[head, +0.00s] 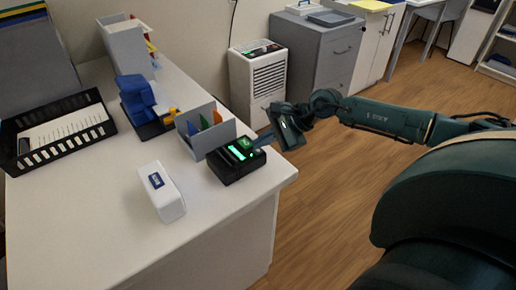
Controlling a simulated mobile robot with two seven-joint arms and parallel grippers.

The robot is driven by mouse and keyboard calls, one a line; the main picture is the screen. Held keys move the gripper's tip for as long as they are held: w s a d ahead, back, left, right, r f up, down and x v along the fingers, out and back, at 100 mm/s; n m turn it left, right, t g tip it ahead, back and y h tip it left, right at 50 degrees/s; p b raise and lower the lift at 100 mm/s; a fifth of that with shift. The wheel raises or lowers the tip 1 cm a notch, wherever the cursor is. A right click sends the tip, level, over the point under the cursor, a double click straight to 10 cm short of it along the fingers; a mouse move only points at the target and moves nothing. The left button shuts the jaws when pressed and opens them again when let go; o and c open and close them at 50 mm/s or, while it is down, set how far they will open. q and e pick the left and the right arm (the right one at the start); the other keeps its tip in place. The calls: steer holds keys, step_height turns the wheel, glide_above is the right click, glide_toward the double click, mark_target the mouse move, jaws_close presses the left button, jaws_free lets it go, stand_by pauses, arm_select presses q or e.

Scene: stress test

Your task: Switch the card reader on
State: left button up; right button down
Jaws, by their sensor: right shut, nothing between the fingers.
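The card reader (237,168) is a black box near the right front corner of the white desk. Green lit areas show on its top. My right gripper (263,140) comes in from the right and is shut and empty. Its fingertips are at the reader's right rear edge, next to the green area; I cannot tell whether they touch it. My left gripper is out of view.
On the white desk (110,215) a white box (161,192) lies left of the reader. A grey divider with coloured cards (196,135) stands just behind it. A blue device (137,97) and a black tray (57,154) are farther left. The desk's front is clear.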

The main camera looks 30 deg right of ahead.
mark_target(262, 151)
steer(key=shift+r, duration=0.3)
step_height(262, 151, up, 6)
steer(key=p, duration=0.2)
steer(key=shift+p, duration=0.35)
stand_by(0.4)
